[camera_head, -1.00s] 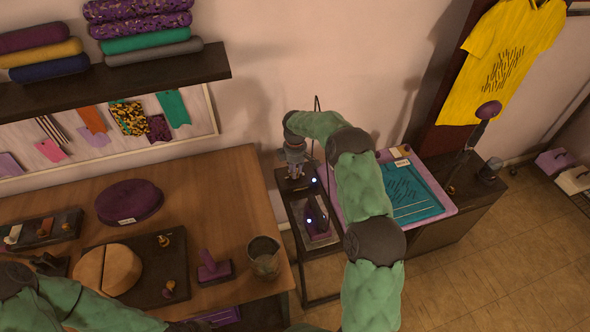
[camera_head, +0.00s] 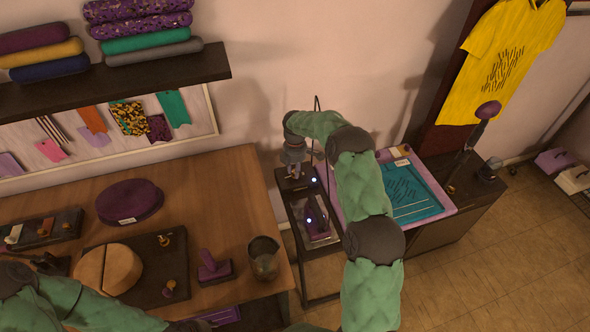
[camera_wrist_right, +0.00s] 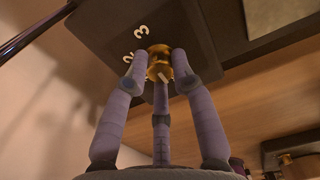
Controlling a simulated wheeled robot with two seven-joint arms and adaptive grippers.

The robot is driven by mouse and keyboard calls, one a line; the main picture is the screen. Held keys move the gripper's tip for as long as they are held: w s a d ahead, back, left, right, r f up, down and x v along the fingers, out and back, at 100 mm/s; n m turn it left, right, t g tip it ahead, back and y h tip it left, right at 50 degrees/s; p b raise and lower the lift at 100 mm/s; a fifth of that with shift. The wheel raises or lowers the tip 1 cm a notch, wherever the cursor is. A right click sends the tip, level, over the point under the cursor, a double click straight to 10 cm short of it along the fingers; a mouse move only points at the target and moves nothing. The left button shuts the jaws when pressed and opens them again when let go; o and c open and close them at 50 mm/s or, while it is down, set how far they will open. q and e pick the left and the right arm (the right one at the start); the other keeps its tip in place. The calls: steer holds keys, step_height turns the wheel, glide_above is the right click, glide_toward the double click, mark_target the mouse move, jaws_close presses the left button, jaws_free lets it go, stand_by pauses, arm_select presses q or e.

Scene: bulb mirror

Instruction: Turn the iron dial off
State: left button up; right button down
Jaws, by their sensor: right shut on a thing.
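A brass dial (camera_wrist_right: 160,62) sits on a dark control box with white numerals 2 and 3 beside it in the right wrist view. My right gripper (camera_wrist_right: 160,70) is shut on the dial, its purple-grey fingers around the knob. In the head view my right gripper (camera_head: 293,172) points down at the dark box (camera_head: 304,184), and the dial itself is hidden there. A purple iron (camera_head: 315,219) stands on the narrow dark stand (camera_head: 325,240) just in front of the box. My left arm crosses the bottom left; its gripper is out of the picture.
A wooden table (camera_head: 215,180) on the left holds a purple cushion (camera_head: 130,201), a dark board with a tan disc (camera_head: 108,270) and a metal cup (camera_head: 263,258). A pink-framed screen (camera_head: 440,208) lies right of the stand, beside my right arm.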

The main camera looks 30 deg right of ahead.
steer(key=c, duration=1)
jaws_free()
step_height(320, 180, up, 12)
